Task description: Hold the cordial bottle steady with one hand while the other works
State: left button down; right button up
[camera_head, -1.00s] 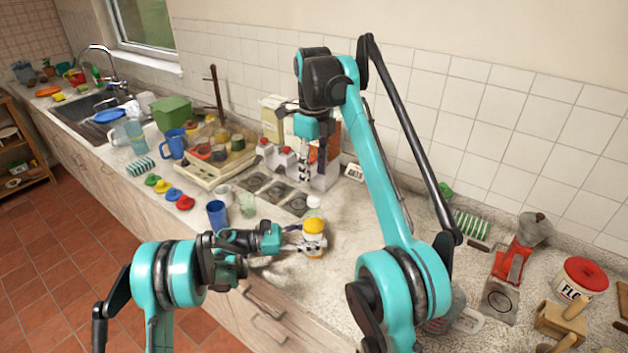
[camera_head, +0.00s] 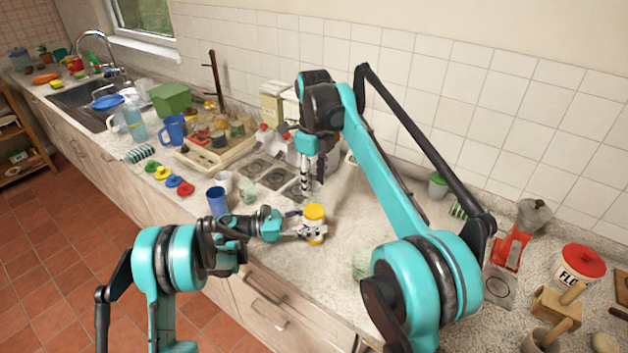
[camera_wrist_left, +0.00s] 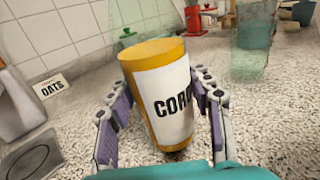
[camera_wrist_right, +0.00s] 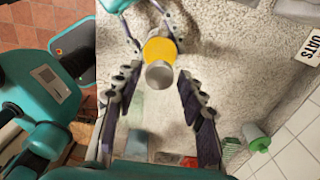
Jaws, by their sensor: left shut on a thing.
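The cordial bottle (camera_head: 314,224) stands upright on the speckled worktop near its front edge. It has a yellow top and a white label, with the letters "COR" readable in the left wrist view (camera_wrist_left: 170,95). My left gripper (camera_head: 310,231) is shut on the bottle, with one finger on each side of it in the left wrist view (camera_wrist_left: 160,100). My right gripper (camera_head: 307,190) points down, above the bottle in the picture. Its fingers are spread and empty in the right wrist view (camera_wrist_right: 157,77). Between them the bottle (camera_wrist_right: 160,48) shows its yellow top beyond a pale round part.
A blue cup (camera_head: 217,201) and coloured lids (camera_head: 172,181) lie to the left. A hob (camera_head: 277,178) is behind. An "OATS" label (camera_wrist_right: 317,45) is near the wall. A flour tin (camera_head: 580,265) and a red grinder (camera_head: 509,248) stand at right.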

grip_shut()
jog(key=n, duration=0.6)
jog(key=shift+n, duration=0.4)
jog(key=n, duration=1.4)
jog(key=shift+r, duration=0.1)
jog(key=n, duration=0.7)
jog(key=shift+n, duration=0.3)
jog(key=n, duration=2.5)
jog(key=shift+r+n, duration=0.1)
jog(key=shift+n, duration=0.3)
